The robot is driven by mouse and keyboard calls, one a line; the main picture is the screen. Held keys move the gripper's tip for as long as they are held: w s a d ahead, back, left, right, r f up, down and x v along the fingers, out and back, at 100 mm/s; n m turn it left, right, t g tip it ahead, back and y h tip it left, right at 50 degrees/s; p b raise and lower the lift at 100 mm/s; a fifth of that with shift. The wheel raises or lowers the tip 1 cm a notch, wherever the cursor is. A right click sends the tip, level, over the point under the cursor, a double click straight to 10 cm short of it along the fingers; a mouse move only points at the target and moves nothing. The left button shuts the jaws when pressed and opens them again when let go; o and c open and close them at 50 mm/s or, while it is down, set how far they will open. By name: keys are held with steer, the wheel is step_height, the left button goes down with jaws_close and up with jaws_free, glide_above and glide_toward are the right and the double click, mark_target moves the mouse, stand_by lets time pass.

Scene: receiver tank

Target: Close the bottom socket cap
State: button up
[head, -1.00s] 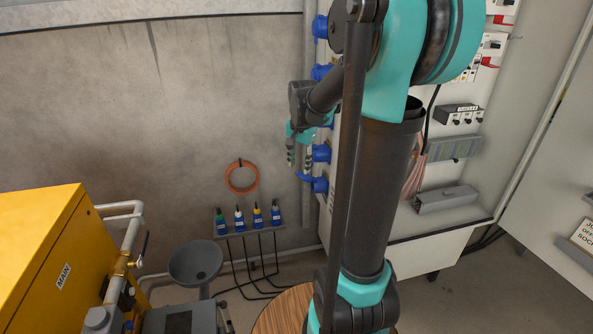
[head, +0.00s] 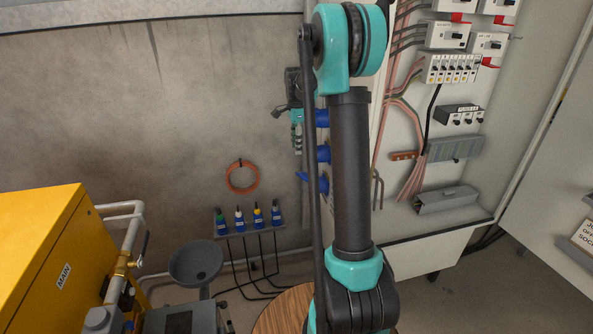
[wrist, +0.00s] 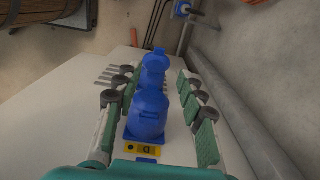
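The bottom socket (head: 322,184) is blue and sits lowest in a vertical row on the cabinet's side. Its blue cap (head: 303,177) sticks out to the left, so it looks open. In the wrist view the far socket (wrist: 153,76) has its raised cap (wrist: 157,52) at the top. A nearer blue socket (wrist: 147,116) stands in front of it. My gripper (head: 298,148) points down beside the row, above the bottom cap. In the wrist view my gripper (wrist: 157,74) is open, its fingers on either side of the sockets, with nothing clamped.
A grey pipe (wrist: 235,105) runs along the wall to the right in the wrist view. The open electrical cabinet (head: 425,240) stands to the right. An orange hose ring (head: 241,177) and a rack of bottles (head: 248,232) are on the wall, left of the sockets.

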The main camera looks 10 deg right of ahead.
mark_target(297, 173)
step_height(297, 173, down, 12)
steer(key=shift+r, duration=0.25)
jaws_close()
stand_by(0.3)
